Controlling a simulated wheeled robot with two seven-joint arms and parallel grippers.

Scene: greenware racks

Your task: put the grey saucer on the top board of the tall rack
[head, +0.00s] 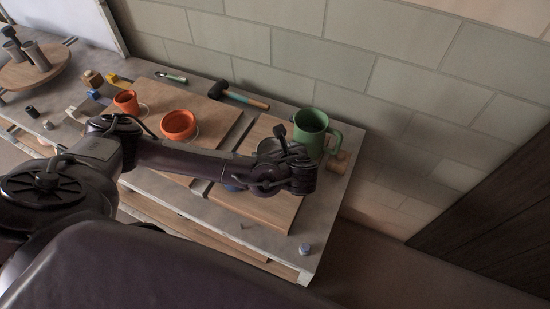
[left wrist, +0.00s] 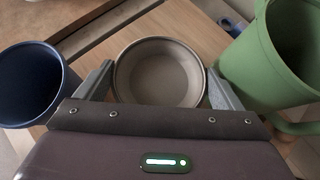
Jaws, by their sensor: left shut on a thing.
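The grey saucer (left wrist: 160,72) is a round, shallow dish between the two fingers of my left gripper (left wrist: 160,88) in the left wrist view. The fingers press at its left and right sides. In the head view the saucer (head: 268,146) shows partly behind my left gripper (head: 284,156), above the right wooden board (head: 282,211). I cannot tell whether it touches the board. No rack is clearly identifiable as the tall one. My right gripper is out of view.
A green mug (head: 311,130) stands close right of the saucer. A blue cup (left wrist: 28,82) is close on its left in the wrist view. An orange bowl (head: 178,124) and orange cup (head: 126,102) stand on the left board (head: 208,132). A tiled wall (head: 300,50) runs behind.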

